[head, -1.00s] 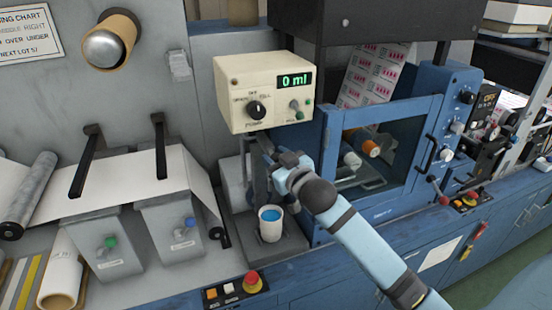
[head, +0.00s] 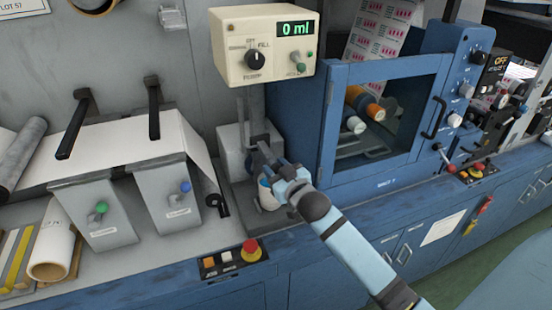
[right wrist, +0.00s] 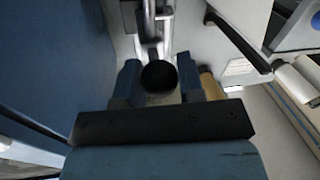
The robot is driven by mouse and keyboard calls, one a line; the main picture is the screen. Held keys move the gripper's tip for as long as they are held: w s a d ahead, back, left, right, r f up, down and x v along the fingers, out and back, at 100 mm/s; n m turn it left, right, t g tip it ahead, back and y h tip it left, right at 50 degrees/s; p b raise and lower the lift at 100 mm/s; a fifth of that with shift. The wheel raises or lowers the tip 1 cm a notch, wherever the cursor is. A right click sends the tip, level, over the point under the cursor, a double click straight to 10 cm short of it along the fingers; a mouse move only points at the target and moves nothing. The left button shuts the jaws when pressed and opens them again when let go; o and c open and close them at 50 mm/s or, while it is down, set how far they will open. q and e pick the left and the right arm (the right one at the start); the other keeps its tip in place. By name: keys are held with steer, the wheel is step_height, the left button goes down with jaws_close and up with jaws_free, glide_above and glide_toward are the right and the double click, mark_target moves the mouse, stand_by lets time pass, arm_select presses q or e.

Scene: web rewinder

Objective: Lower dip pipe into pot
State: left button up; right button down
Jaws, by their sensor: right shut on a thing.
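The pot (head: 268,198) is a small white cup below the control box, largely hidden by my right gripper. My right gripper (head: 266,162) is just above it, shut on the dip pipe's holder. In the right wrist view, a dark round knob (right wrist: 158,76) sits between the two blue fingers, with a pale metal bar (right wrist: 150,25) running beyond it. The pipe's lower end is hidden by my gripper, so I cannot tell whether it is inside the pot. My left gripper is not in view.
The cream control box (head: 266,45) reads 0 ml above. A blue cabinet (head: 385,115) with a window stands right. Two grey units (head: 165,210) stand left. A red stop button (head: 251,250) is on the front edge.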

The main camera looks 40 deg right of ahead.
steer(key=shift+f, duration=0.95)
steer(key=c, duration=0.8)
jaws_free()
steer(key=shift+f, duration=0.1)
steer(key=shift+o, duration=0.2)
steer(key=s+b, duration=0.1)
steer(key=s, duration=1.2)
steer(key=shift+s+a+b, duration=0.3)
steer(key=shift+s+b, duration=0.1)
steer(key=s+a+f+n+g+y+p, duration=0.1)
steer(key=s+a+f+g+y+p, duration=0.2)
steer(key=s+a+f+g+p, duration=0.4)
steer(key=s+a+f+p, duration=0.2)
steer(key=s+a+f, duration=0.3)
steer(key=a+f, duration=0.4)
steer(key=shift+s+y, duration=0.2)
steer(key=shift+y, duration=0.2)
